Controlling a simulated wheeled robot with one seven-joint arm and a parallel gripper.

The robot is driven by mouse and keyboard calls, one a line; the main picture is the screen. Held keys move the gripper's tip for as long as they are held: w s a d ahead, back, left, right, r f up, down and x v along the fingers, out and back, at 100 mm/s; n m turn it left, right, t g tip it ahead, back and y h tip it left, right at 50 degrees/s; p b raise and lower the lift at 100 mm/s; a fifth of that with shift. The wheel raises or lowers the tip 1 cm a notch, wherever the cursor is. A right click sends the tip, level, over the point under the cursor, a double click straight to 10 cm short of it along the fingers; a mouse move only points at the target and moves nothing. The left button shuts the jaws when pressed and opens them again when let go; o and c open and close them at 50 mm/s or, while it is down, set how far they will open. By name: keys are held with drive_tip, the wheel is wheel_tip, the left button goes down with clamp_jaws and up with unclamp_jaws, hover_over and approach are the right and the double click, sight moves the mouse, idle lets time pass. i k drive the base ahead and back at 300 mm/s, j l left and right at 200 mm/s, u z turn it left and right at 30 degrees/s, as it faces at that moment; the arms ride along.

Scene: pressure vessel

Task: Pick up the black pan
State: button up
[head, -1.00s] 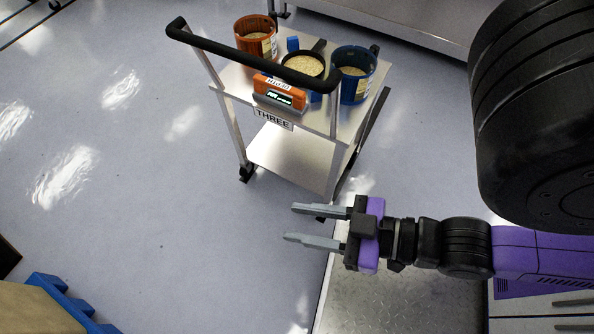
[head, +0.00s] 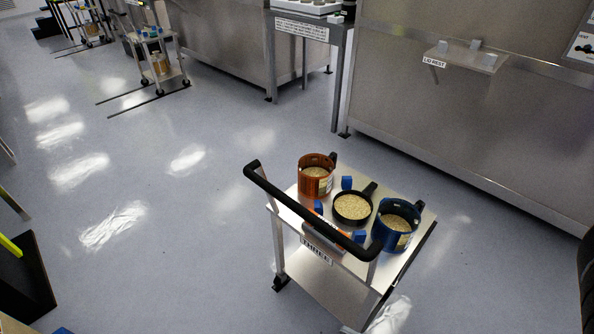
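The black pan (head: 352,207) is a shallow round pan filled with pale grains. It stands upright on the top shelf of a small metal cart (head: 287,199) in the head view. Its short black handle (head: 370,188) points to the back right. The pan sits between an orange pot (head: 316,176) at its left and a blue pot (head: 396,226) at its right, both holding similar grains. Small blue blocks (head: 347,183) stand around the pan. My gripper is out of view.
The cart's black push handle (head: 300,214) runs along its near left side. A steel wall unit (head: 470,130) with a small shelf stands behind the cart, and a steel table (head: 339,60) farther back. Another cart (head: 155,60) is far left. Open floor lies left of the cart.

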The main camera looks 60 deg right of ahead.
sight(351, 208)
drive_tip(key=k+z, duration=0.15)
drive_tip(key=z, duration=0.25)
drive_tip(key=k+z, duration=0.15)
drive_tip(key=z, duration=0.3)
drive_tip(key=k+z, duration=0.15)
drive_tip(key=z, duration=0.25)
